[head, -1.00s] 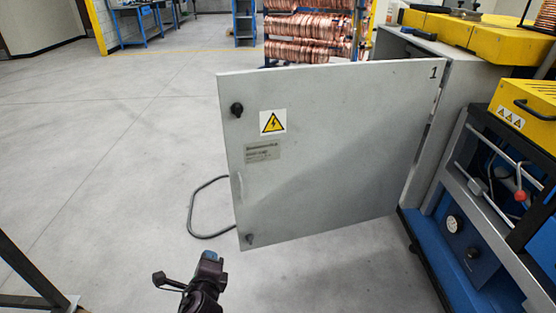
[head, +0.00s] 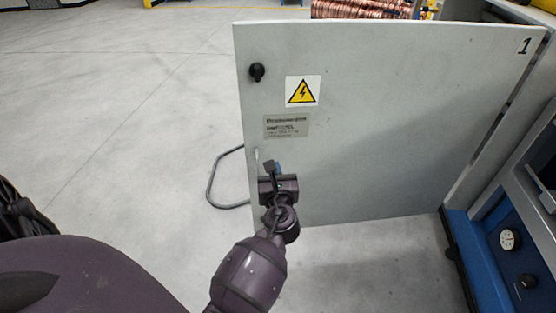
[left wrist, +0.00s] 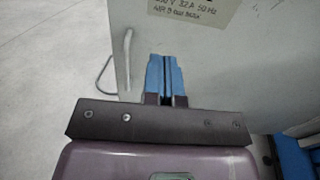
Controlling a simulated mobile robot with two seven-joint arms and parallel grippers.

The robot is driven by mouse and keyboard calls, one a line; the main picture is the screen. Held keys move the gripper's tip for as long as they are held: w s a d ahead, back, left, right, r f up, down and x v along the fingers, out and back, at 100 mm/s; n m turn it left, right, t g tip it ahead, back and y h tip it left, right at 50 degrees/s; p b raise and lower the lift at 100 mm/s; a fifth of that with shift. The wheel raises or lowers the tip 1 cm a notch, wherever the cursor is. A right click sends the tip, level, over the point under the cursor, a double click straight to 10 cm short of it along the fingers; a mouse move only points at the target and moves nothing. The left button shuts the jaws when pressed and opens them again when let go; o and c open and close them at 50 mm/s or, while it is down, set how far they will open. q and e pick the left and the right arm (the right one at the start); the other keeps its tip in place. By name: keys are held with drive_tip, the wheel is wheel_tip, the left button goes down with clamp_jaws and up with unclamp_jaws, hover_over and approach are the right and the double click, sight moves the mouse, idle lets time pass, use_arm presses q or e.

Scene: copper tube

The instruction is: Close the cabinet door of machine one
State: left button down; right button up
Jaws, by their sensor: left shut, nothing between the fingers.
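The cabinet door (head: 390,120) of machine one is a grey panel marked "1". It stands wide open, swung out from the cabinet (head: 512,110) on the right. Its free edge is on the left, with a black latch knob (head: 257,72) near the top. A pale handle (left wrist: 127,62) shows near that edge in the left wrist view. My left gripper (head: 277,168) is in front of the door's lower left part, beside the handle. Its blue fingers (left wrist: 165,75) are together and empty; whether they touch the door I cannot tell. My right gripper is not in view.
A dark cable loop (head: 212,180) lies on the floor beyond the door's free edge. Copper coils (head: 360,9) stand behind the door. A blue machine base with a gauge (head: 509,239) is at the right. The floor (head: 120,110) at left is open.

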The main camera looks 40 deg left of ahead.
sight(271, 139)
use_arm(q)
drive_tip(key=x, duration=0.4)
drive_tip(key=b+x, duration=0.1)
drive_tip(key=x, duration=0.4)
drive_tip(key=shift+w+a+f, duration=0.15)
drive_tip(key=shift+f, duration=0.1)
drive_tip(key=shift+w+a+r, duration=0.1)
drive_tip(key=shift+w+a, duration=0.3)
drive_tip(key=shift+a, duration=0.1)
